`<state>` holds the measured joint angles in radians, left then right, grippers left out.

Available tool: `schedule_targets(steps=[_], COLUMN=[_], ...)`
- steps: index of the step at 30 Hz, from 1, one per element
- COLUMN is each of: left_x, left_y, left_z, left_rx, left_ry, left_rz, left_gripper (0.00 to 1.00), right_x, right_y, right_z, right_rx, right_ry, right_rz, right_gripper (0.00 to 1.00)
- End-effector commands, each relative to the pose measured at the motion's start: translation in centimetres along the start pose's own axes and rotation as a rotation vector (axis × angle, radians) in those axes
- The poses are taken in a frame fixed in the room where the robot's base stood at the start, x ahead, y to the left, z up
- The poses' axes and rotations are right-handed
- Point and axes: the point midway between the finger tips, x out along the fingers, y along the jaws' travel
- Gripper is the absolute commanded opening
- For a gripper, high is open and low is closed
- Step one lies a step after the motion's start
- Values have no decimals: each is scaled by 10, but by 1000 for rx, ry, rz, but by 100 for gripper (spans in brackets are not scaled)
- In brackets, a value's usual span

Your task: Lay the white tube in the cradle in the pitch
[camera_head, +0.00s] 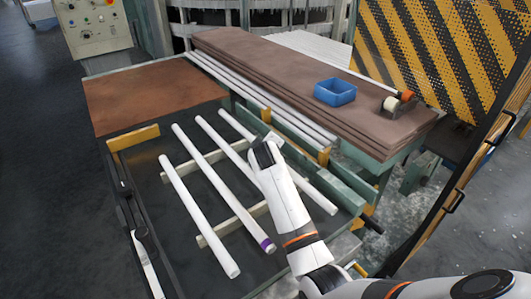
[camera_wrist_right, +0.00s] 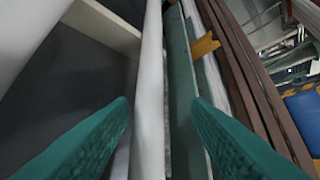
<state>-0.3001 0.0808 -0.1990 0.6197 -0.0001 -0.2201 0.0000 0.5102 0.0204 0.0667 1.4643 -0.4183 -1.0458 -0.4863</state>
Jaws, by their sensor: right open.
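My right gripper (camera_head: 266,146) is over the right tube. In the right wrist view, my open right gripper (camera_wrist_right: 160,104) has its green fingers on either side of a white tube (camera_wrist_right: 150,75). I cannot tell whether they touch it. I cannot clearly make out which part is the cradle. My left gripper is not in view.
Brown boards (camera_head: 300,75) are stacked behind, with more white tubes (camera_head: 237,83) along their near side. A blue bin (camera_head: 335,92) and a tape dispenser (camera_head: 398,102) sit on them. A brown tabletop (camera_head: 150,95) is at left; a yellow-black mesh guard (camera_head: 440,60) stands at right.

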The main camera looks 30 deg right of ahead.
Motion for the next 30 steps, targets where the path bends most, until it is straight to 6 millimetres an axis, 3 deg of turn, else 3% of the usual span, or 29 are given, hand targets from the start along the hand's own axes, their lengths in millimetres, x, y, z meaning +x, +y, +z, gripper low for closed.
schedule_targets(steps=[9,15,21,30], left_x=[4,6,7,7], left_y=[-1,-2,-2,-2], left_z=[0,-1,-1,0], left_rx=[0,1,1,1], left_ry=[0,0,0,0], left_rz=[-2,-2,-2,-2], left_gripper=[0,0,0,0], right_x=[-67,-102,-116,-117], right_y=[2,2,2,2], right_z=[-1,-1,-1,-1], right_rx=[2,1,0,0], right_ry=[-3,-1,0,1], right_rz=[1,1,1,1], right_gripper=[44,44,44,44])
